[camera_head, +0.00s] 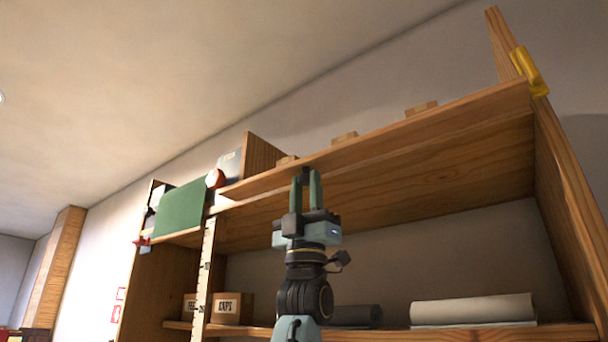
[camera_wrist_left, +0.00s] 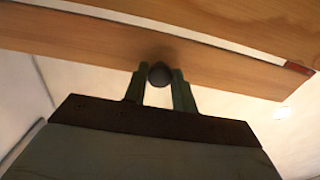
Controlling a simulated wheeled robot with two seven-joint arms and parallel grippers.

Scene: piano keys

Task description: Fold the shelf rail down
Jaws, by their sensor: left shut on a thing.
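The shelf rail (camera_head: 430,122) is a long wooden board along the front edge of the upper shelf, tilted with the view. It also shows in the left wrist view (camera_wrist_left: 90,38) as a wooden strip across the picture. A dark round knob (camera_wrist_left: 160,73) sits on it. My left gripper (camera_head: 306,178) reaches up from below, its green fingers closed on the knob from both sides. In the left wrist view the fingers (camera_wrist_left: 160,88) flank the knob. The knob is mostly hidden between the fingertips in the head view. My right gripper is not in view.
A yellow piece (camera_head: 529,71) is on the right wooden upright (camera_head: 572,190). Small wooden blocks (camera_head: 421,108) show above the rail. A green panel (camera_head: 181,208) hangs at the left. The lower shelf holds a pale roll (camera_head: 472,308), a dark roll (camera_head: 355,316) and labelled boxes (camera_head: 232,308).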

